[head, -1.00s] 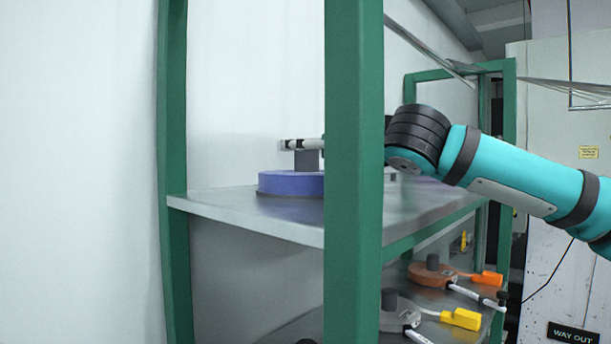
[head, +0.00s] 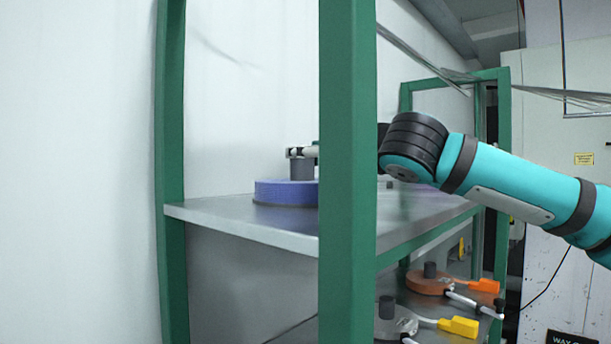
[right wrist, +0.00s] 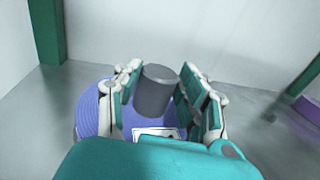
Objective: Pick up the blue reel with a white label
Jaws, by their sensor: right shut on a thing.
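The blue reel (head: 285,193) lies flat on the grey upper shelf, partly hidden behind a green post in the head view. It also shows in the right wrist view (right wrist: 92,110), with a white label (right wrist: 158,133) on its top that is partly covered by my wrist. A dark grey upright hub (right wrist: 154,90) stands at its middle. My right gripper (right wrist: 158,92) has its fingers on either side of this hub and is shut on it; in the head view its fingertips (head: 300,152) show just above the reel. My left gripper is not in view.
The green rack post (head: 347,170) stands in front of the shelf (head: 240,222). A purple item (right wrist: 308,110) is on the shelf at the right. An orange reel (head: 428,284) and a grey reel with a yellow tag (head: 458,326) are on the lower shelf.

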